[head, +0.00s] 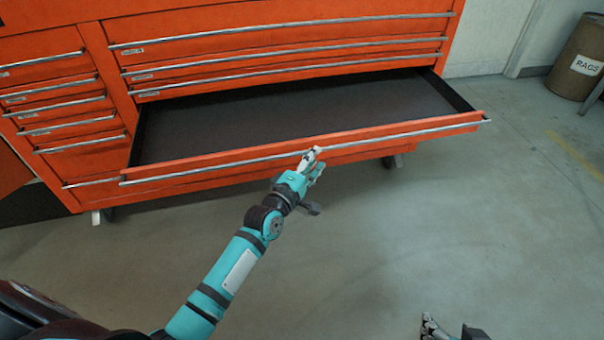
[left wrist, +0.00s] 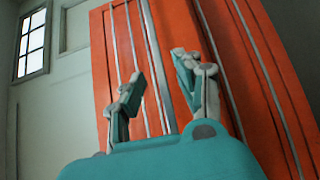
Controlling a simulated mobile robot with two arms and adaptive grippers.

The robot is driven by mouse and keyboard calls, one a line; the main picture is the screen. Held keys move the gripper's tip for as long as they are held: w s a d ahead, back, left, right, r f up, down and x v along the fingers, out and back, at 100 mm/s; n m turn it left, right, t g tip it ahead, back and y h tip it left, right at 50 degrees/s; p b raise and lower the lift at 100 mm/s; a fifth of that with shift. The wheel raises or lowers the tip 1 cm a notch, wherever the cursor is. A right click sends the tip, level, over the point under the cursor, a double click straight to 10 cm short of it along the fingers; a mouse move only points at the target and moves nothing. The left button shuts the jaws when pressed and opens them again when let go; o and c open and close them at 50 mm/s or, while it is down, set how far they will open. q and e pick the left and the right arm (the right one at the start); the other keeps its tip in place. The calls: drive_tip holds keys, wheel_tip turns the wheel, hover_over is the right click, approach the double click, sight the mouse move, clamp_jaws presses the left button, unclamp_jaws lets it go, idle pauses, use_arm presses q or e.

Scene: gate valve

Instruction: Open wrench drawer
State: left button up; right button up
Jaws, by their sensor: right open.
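The wide drawer (head: 300,118) of the orange tool cabinet is pulled well out. Its dark inside looks empty, with no wrench in sight. A silver rail handle (head: 232,160) runs along its front. My left gripper (head: 314,163) is at this rail, a little right of its middle. In the left wrist view its two fingers (left wrist: 162,88) stand apart, with a silver rail in line between them; I cannot tell whether they touch it. My right gripper (head: 430,322) is open at the bottom edge, away from the cabinet and partly cut off.
Other shut drawers (head: 280,50) with silver rails lie above and to the left of the open one. A brown barrel marked RAGS (head: 578,62) stands at the far right. The concrete floor (head: 460,220) in front of the drawer and to the right is clear.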

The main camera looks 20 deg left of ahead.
use_arm(q)
drive_tip(key=s+a, duration=0.1)
drive_tip(key=s, duration=0.6)
drive_tip(key=shift+s+a, duration=0.25)
drive_tip(key=shift+s, duration=0.1)
